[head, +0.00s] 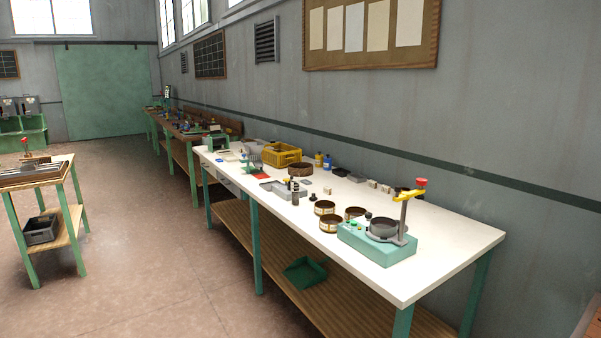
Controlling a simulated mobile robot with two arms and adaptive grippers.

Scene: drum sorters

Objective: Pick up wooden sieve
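Several round sieves stand on the white-topped workbench (455,245). I cannot tell for sure which is the wooden sieve. Neither of my grippers is in view.
A green shaker (378,247) with a grey pan and yellow clamp stands at the bench's near end. A yellow crate (281,154), bottles and small blocks line the back. A green tray (305,272) lies on the lower shelf. Floor (150,240) is clear left of the bench.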

